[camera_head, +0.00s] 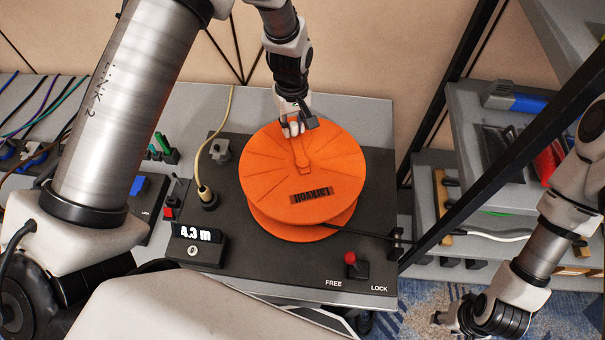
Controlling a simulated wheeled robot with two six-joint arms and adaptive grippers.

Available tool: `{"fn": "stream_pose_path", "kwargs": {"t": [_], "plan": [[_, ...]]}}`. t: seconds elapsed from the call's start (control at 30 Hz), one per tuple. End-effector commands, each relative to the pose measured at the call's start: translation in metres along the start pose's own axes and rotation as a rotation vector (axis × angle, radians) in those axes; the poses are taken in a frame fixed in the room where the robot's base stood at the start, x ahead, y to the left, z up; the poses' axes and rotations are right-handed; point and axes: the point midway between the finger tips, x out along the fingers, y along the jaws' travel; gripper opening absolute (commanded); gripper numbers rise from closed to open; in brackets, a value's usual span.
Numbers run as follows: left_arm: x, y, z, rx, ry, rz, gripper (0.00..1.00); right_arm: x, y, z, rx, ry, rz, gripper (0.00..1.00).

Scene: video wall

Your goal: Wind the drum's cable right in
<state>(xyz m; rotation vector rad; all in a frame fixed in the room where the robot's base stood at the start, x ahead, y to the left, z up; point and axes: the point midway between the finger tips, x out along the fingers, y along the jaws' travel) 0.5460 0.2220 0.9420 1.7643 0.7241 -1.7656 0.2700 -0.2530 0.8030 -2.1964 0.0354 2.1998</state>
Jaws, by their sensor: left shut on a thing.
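An orange cable drum (270,178) sits on a black base plate (226,255). My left gripper (293,128) is at the far part of the drum's top, shut on the drum's crank handle (302,156); its fingers hide the grip. A dark cable (375,234) runs from the drum's lower right side to the plate's right edge. A display (196,234) reads 4.3 m. A red-knobbed lever (352,262) stands between the words FREE and LOCK; its exact setting is hard to tell. My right gripper (446,320) hangs low at the right, away from the drum; its fingers are unclear.
A yellowish cable (224,133) rises from a socket left of the drum. A small red switch (170,212) is further left. A dark frame post (490,175) and shelves with tools (500,150) stand to the right.

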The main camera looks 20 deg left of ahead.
Motion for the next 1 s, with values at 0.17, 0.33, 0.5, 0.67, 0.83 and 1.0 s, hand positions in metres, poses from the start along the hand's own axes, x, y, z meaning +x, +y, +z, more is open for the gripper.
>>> {"fn": "stream_pose_path", "kwargs": {"t": [0.17,0.33,0.5,0.67,0.83,1.0], "plan": [[0.0,0.003,0.0,0.0,-0.002,-0.001,0.0,-0.001,0.0,0.0,0.0,0.0,0.0,0.4],[0.0,0.004,0.001,0.001,-0.002,-0.002,0.0,-0.001,0.0,0.0,0.0,0.0,0.0,0.4],[-0.001,0.017,0.006,0.003,0.0,-0.002,0.0,-0.004,0.0,0.0,0.0,0.0,0.0,0.4],[-0.001,0.033,0.015,0.003,-0.002,-0.004,0.0,-0.008,0.0,0.0,0.0,0.0,0.0,0.4],[0.0,0.042,0.019,0.001,-0.003,-0.002,0.0,-0.009,0.0,0.0,0.0,0.0,0.0,0.4],[0.0,0.042,0.019,0.0,-0.003,-0.002,0.0,-0.009,0.0,0.0,0.0,0.0,0.0,0.4]]}}
